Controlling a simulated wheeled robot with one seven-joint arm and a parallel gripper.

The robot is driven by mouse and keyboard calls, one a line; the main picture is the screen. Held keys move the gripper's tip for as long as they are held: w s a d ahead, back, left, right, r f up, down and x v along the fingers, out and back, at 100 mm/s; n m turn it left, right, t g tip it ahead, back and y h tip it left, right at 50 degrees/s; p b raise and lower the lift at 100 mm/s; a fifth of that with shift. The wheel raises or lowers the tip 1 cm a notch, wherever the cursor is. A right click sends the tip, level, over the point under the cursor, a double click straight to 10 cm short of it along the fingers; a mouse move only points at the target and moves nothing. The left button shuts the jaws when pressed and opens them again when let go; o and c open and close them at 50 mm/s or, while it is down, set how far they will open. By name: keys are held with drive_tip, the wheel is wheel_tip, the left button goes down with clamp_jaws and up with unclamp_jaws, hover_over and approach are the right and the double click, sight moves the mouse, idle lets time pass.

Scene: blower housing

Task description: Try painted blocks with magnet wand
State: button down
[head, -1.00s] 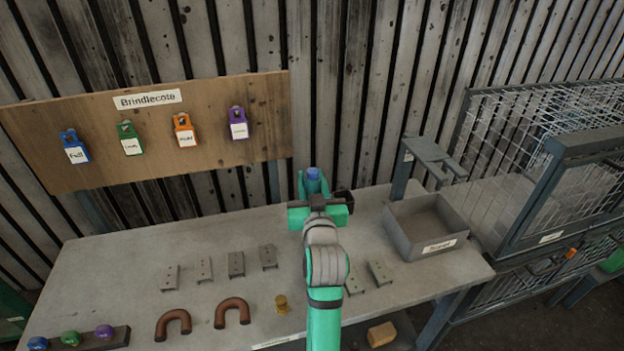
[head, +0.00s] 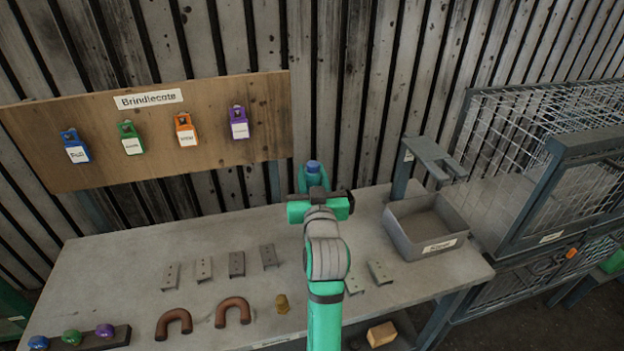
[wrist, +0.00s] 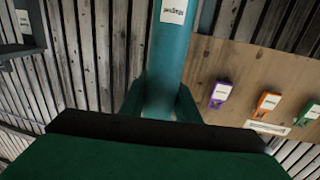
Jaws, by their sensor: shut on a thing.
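My gripper (head: 313,187) is above the rear of the bench and is shut on a blue-teal cylinder that looks like the wand (wrist: 173,50). A white label on the cylinder is not readable. In the head view only its blue end (head: 313,167) shows above the jaws. I cannot surely pick out the painted blocks. Blue (head: 76,147), green (head: 130,138), orange (head: 185,130) and purple (head: 239,123) tagged pieces hang on the wooden board, left of my gripper. Several grey drilled plates (head: 236,264) lie on the bench, some right of my arm.
A grey open tray (head: 400,236) stands right of my gripper, near a metal stand (head: 428,152) and a wire cage (head: 545,125). The bench's left rear is clear.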

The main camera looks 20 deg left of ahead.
drive_tip(key=shift+r, duration=2.8)
